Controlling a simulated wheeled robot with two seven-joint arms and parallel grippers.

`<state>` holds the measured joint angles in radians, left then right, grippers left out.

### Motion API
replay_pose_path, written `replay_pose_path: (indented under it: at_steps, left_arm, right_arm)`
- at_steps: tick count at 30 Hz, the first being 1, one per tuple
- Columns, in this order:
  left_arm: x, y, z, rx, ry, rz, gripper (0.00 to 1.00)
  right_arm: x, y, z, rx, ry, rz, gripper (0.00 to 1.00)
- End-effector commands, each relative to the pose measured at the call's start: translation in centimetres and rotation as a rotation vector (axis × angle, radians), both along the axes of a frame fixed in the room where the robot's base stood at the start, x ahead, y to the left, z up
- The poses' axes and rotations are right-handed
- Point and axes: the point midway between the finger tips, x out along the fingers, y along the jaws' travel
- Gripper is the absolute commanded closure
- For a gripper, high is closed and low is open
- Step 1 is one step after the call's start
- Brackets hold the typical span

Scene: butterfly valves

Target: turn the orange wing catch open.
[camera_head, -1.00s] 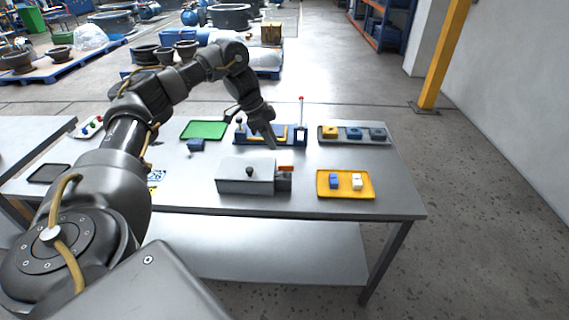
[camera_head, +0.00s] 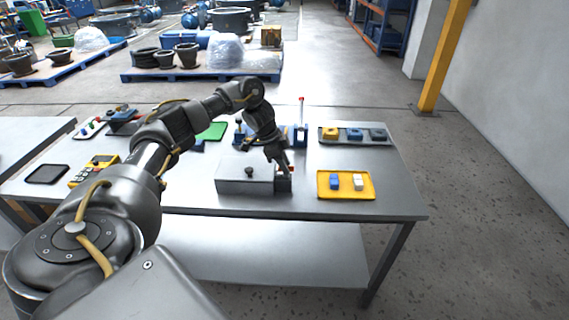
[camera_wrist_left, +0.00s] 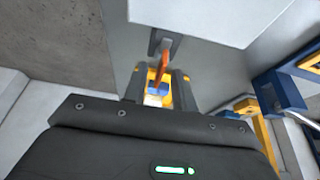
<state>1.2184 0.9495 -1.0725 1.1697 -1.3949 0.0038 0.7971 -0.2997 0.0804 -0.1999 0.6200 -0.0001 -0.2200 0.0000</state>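The orange wing catch (camera_wrist_left: 163,62) sits on a small grey plate on the side of a grey metal box (camera_head: 245,183). In the head view only a bit of its orange (camera_head: 291,169) shows beside my gripper. My left gripper (camera_head: 285,170) is at the right end of the box, pointing down at the catch. In the left wrist view the two fingers of my left gripper (camera_wrist_left: 160,76) stand apart, one on each side of the catch, with gaps visible. I cannot tell if either finger touches it. My right gripper is not in view.
A yellow tray (camera_head: 346,195) with a blue and a white block is just right of the box. A grey tray (camera_head: 355,143) with several blocks and a blue fixture (camera_head: 300,135) stand behind. A yellow multimeter (camera_head: 95,170) lies at the left.

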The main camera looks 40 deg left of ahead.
Motion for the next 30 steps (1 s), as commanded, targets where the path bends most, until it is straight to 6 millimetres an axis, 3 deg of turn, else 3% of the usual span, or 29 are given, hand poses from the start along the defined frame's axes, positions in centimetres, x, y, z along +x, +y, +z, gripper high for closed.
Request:
replay_pose_path:
  at_steps: [2,9,20,30]
  left_arm:
    - [0.0,0.0,0.0,0.000,0.000,0.000,0.73]
    - [0.0,0.0,0.0,0.000,0.000,-0.001,1.00]
    - [0.0,-0.1,0.3,0.000,0.000,0.023,1.00]
    - [-0.2,-0.2,0.8,-0.001,0.002,0.225,1.00]
  right_arm:
    - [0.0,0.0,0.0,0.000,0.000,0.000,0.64]
    - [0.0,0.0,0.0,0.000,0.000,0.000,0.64]
    - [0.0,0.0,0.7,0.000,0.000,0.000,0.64]
    - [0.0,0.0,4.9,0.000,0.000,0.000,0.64]
